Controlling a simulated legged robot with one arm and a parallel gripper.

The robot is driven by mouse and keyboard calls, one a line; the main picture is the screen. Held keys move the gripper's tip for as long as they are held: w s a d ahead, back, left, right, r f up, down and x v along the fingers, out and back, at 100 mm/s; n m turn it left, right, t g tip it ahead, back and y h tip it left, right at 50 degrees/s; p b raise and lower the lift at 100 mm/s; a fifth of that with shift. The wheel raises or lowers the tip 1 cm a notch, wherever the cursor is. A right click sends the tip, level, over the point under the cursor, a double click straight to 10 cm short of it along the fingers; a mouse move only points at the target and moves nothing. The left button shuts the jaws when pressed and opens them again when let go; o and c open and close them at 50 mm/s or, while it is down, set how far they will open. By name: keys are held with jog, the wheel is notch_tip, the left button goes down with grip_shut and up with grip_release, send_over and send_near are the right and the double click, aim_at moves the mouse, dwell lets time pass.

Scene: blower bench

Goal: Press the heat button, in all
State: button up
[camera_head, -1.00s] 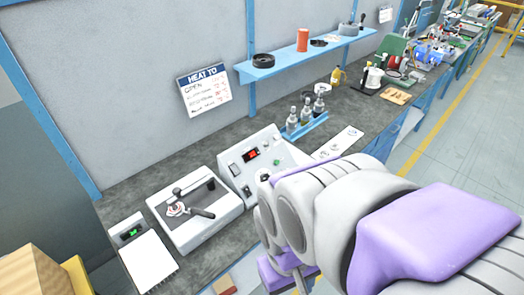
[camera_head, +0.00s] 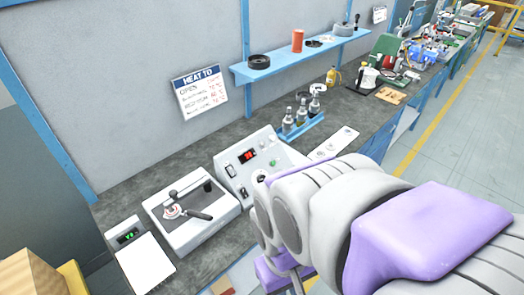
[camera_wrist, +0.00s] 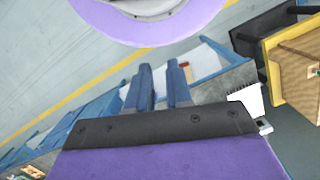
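The white control box (camera_head: 233,184) stands on the grey bench, with a sloped front panel. Which control is the heat button cannot be read. My arm covers the box's lower right side. My gripper (camera_wrist: 160,66) shows in the wrist view as two dark blue fingers with a narrow empty gap, above the floor and bench edge, touching nothing. In the head view its fingertips are hidden behind my arm.
A white machine with a black lever (camera_head: 190,215) stands left of the box, beside a scale with a green display (camera_head: 127,237). Small bottles in a blue rack (camera_head: 301,129) stand behind the box.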

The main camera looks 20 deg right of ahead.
grip_shut()
dwell(1.0)
